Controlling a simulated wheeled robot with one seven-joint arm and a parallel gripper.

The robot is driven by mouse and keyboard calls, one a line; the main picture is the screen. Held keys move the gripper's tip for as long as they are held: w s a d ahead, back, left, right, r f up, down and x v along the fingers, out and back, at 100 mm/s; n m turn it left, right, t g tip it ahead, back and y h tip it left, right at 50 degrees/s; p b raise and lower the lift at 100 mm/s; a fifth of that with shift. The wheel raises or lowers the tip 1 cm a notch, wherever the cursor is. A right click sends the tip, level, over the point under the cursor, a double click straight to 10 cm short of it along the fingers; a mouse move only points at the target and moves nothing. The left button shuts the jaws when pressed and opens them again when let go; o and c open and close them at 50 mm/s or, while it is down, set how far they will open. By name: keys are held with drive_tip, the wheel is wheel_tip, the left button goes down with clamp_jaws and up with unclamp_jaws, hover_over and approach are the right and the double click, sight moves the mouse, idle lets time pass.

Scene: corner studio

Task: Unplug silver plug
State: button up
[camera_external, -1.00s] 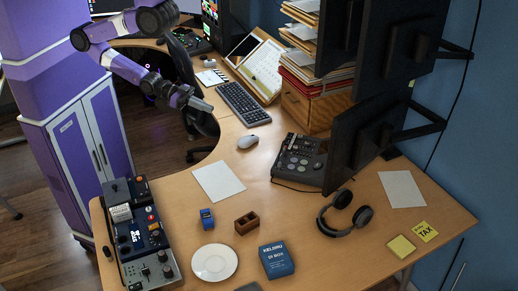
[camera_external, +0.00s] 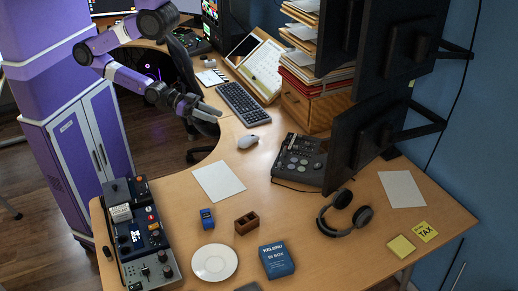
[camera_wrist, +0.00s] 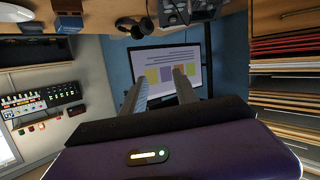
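No silver plug can be made out in either view. A dark control panel (camera_external: 137,232) with knobs, switches and a small lit display lies at the desk's left end in the external view; any plug on it is too small to tell. My gripper (camera_external: 210,108) is held in the air near the left edge of the desk, left of the keyboard and well away from the panel. In the wrist view, my gripper (camera_wrist: 156,82) shows two grey fingers apart with nothing between them, in front of a lit monitor (camera_wrist: 172,68).
On the desk (camera_external: 290,218) are a white plate (camera_external: 214,262), a blue box (camera_external: 276,261), a brown block (camera_external: 247,223), a small blue item (camera_external: 207,218), headphones (camera_external: 343,212), a mouse (camera_external: 248,141) and a keyboard (camera_external: 243,103). Monitors (camera_external: 367,135) overhang the right side.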

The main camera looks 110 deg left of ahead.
drive_tip(key=w+d+f+n+h+b, duration=0.1)
drive_tip(key=w+d, duration=0.2)
drive_tip(key=w, duration=0.3)
drive_tip(key=w+d+f+t+b, duration=0.1)
drive_tip(key=w+d+b, duration=0.1)
drive_tip(key=w, duration=0.4)
drive_tip(key=w+d+f+n+h+b, duration=0.1)
drive_tip(key=w+d, duration=0.2)
drive_tip(key=w, duration=0.3)
drive_tip(key=w+d+r+m+g+h+b, duration=0.2)
drive_tip(key=w+d+r+m+h+b, duration=0.3)
drive_tip(key=w, duration=0.3)
drive_tip(key=w+d+r+m+g+h+b, duration=0.2)
drive_tip(key=w+d+r+m+h+b, duration=0.15)
drive_tip(key=w+d+m+h, duration=0.35)
drive_tip(key=s+a+f+m+g+y+b, duration=0.1)
drive_tip(key=a+f+m+g+y+b, duration=0.65)
drive_tip(key=a+f, duration=0.45)
drive_tip(key=s+a+f+g+y, duration=0.1)
drive_tip(key=s+a+y, duration=0.1)
drive_tip(key=a, duration=0.4)
drive_tip(key=s+a+m+g+y+b, duration=0.1)
drive_tip(key=s+a+g+y, duration=0.1)
drive_tip(key=a, duration=0.5)
drive_tip(key=s+a+f+g+y, duration=0.1)
drive_tip(key=s+a+y, duration=0.1)
drive_tip(key=a, duration=0.4)
drive_tip(key=shift+s+a+f+m+g, duration=0.15)
drive_tip(key=shift+a+f+m+g, duration=0.1)
drive_tip(key=shift+a+f+m, duration=0.1)
